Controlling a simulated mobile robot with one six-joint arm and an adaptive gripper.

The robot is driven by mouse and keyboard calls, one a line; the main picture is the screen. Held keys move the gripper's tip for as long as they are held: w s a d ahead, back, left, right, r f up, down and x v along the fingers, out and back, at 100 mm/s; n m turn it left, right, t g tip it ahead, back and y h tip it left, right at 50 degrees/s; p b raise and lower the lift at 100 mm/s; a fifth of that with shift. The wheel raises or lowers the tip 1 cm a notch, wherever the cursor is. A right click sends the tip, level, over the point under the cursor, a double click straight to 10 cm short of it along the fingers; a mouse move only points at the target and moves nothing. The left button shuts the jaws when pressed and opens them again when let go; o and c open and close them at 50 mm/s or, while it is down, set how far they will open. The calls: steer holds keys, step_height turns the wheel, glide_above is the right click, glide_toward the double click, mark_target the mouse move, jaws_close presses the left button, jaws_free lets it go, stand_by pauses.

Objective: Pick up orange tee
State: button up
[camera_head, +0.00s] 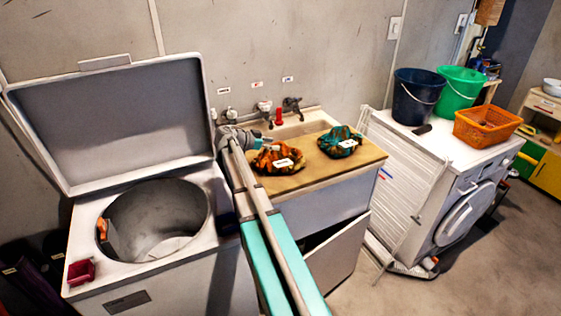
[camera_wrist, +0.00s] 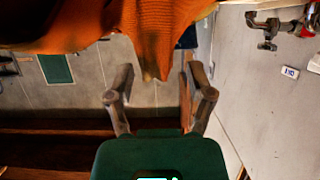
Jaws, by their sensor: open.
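The orange tee (camera_head: 266,161), crumpled, with dark green patches and a white label, lies on the left part of a wooden board (camera_head: 330,172) by the sink. In the wrist view the orange cloth (camera_wrist: 105,22) fills the top, and a pointed fold hangs toward the space between my fingers. My gripper (camera_head: 262,143) is at the tee's back left edge in the head view. In the wrist view my gripper (camera_wrist: 158,88) has its two fingers apart. I cannot tell whether they touch the cloth.
A teal-and-dark crumpled cloth (camera_head: 340,143) with a label lies right of the tee. Taps (camera_head: 291,105) stand behind the sink. An open-lidded top-loading drum (camera_head: 158,222) is at left. A white drying rack (camera_head: 403,185) leans beside the washer, which bears buckets and an orange basket (camera_head: 487,126).

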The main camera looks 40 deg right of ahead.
steer(key=shift+b+x, duration=0.3)
steer(key=shift+x, duration=0.8)
steer(key=shift+c, duration=0.2)
jaws_close()
